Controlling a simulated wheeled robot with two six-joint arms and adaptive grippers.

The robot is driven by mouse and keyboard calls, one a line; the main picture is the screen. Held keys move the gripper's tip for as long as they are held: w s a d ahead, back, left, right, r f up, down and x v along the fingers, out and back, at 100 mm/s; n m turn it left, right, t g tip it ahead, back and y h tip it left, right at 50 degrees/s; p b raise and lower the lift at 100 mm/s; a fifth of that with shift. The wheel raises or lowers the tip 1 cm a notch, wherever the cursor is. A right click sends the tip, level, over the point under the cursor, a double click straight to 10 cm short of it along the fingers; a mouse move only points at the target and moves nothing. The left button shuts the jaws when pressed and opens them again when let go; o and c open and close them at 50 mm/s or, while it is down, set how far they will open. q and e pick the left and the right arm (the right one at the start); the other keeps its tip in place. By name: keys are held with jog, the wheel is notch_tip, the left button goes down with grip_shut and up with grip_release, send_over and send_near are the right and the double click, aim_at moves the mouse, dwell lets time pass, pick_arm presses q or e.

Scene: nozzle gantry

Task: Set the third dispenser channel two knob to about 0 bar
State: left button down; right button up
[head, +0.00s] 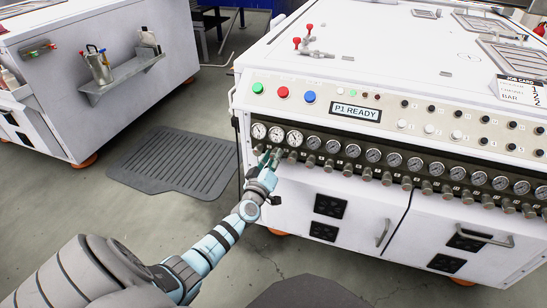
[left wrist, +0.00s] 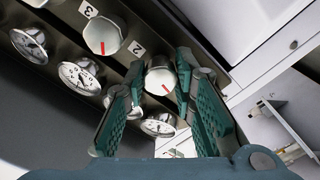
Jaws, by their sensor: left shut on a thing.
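My left gripper (head: 267,166) reaches the left end of the knob row on the white machine's front panel. In the left wrist view its green ridged fingers (left wrist: 160,72) are closed around the sides of a pale grey knob (left wrist: 160,80) beside a label "2". A red mark shows on the knob's face. A second knob (left wrist: 103,36) beside a label "3" is free, with its own red mark. White round gauges (left wrist: 80,76) run along the row; one is partly covered by a finger. Their readings are too small to tell. My right gripper is out of view.
The machine (head: 330,200) carries a long row of gauges and knobs continuing right, with green, red (head: 283,92) and blue buttons above. A display (head: 357,108) reads "P1 READY". A job card (head: 521,90) lies on top. A dark mat (head: 178,163) covers floor at left.

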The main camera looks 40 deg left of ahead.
pick_arm(q)
jog(key=n, duration=1.1)
jog(key=shift+d, duration=0.1)
dwell(0.5)
jog(key=c, duration=1.6)
grip_release()
